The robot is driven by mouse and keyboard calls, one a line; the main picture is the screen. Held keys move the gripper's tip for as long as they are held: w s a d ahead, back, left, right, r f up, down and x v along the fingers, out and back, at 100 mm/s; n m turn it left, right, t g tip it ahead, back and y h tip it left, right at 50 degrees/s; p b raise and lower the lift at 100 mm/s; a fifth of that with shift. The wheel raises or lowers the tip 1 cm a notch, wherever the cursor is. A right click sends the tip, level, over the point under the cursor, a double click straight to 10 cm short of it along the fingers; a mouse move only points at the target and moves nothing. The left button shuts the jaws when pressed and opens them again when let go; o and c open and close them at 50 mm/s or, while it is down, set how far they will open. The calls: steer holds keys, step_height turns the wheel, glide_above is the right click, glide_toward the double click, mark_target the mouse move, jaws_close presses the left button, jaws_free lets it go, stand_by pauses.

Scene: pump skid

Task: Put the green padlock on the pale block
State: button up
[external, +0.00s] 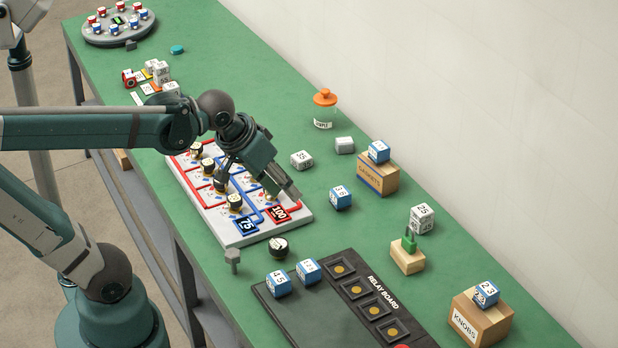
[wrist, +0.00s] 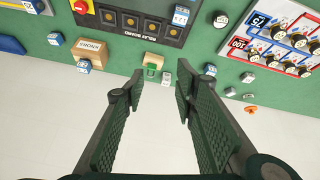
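The green padlock (external: 409,240) stands upright on a small pale tan wooden block (external: 407,258), right of the relay board. In the wrist view the padlock (wrist: 151,71) shows against the block (wrist: 152,59), beyond the fingertips and between the fingers' lines. My gripper (external: 290,193) is above the right edge of the white panel with red and blue lines, well apart from the padlock. The wrist view shows my gripper (wrist: 157,78) open, with nothing between its fingers.
A white cube (external: 422,219) stands close behind the padlock. The KNOBS box (external: 482,319) and GASKETS box (external: 377,175) carry blue cubes. The relay board (external: 340,310) lies left of the padlock's block. A jar with an orange lid (external: 325,108) stands near the wall.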

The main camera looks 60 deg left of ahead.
steer(key=shift+s+f+m+t, duration=0.15)
steer(key=shift+s+f+m, duration=0.2)
steer(key=shift+s, duration=0.5)
steer(key=shift+s+f+m+t, duration=0.25)
steer(key=shift+s+m, duration=0.2)
steer(key=shift+s, duration=0.4)
steer(key=shift+s+f+m+t, duration=0.1)
steer(key=shift+s+f+m, duration=0.25)
steer(key=shift+s, duration=0.5)
